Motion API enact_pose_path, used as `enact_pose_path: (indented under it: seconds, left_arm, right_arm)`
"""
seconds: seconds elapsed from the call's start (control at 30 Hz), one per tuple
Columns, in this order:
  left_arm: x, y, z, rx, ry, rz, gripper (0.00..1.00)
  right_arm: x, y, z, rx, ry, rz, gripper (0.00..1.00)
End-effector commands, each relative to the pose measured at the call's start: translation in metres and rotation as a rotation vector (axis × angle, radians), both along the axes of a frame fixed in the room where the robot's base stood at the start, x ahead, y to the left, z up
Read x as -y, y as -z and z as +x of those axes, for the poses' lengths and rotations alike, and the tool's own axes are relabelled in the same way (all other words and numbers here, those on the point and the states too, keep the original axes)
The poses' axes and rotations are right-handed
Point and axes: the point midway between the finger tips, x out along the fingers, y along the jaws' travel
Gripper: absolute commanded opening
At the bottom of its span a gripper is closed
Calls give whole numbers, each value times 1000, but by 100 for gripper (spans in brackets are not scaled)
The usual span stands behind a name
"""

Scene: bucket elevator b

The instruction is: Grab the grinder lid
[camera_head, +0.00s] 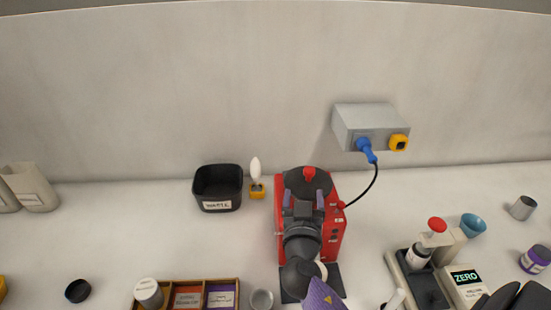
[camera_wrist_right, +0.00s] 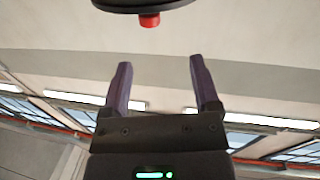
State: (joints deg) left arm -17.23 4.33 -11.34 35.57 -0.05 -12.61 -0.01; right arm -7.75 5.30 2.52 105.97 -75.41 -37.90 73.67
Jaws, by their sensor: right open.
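The grinder is a red machine (camera_head: 334,243) in the lower middle of the head view, with a round black lid (camera_head: 318,180) on top. The lid has a red knob (camera_head: 309,173). My right gripper (camera_head: 304,195) is open and empty just in front of the lid, its two purple fingers pointing at it. In the right wrist view, the fingers (camera_wrist_right: 159,65) are apart with nothing between them. The lid (camera_wrist_right: 120,4) and its knob (camera_wrist_right: 149,20) show at the top edge, beyond the fingertips. My right arm hides part of the grinder. My left gripper is not in view.
A black bin (camera_head: 218,184) and a white brush in a yellow holder (camera_head: 257,190) stand left of the grinder. A wall box (camera_head: 365,122) has a blue plug and black cable. A scale (camera_head: 466,290) is at right, a wooden divided tray (camera_head: 240,284) at lower left.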

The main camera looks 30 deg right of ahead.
Motion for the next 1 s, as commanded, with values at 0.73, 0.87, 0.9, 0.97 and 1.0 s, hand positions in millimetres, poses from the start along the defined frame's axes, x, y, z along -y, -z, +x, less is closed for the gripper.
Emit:
enact_pose_path:
  seconds: [0.73, 0.87, 0.9, 0.97, 1.0]
  left_arm:
    - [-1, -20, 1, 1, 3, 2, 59]
    - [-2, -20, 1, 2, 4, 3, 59]
    - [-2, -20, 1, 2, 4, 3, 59]
    - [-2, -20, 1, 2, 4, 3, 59]
    - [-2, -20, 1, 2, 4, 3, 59]
  right_arm:
    - [71, 3, 69, 38, 31, 70, 79]
    - [71, 3, 69, 38, 31, 70, 73]
    - [71, 3, 69, 38, 31, 70, 64]
    - [71, 3, 69, 38, 31, 70, 52]
    - [71, 3, 69, 38, 31, 70, 43]
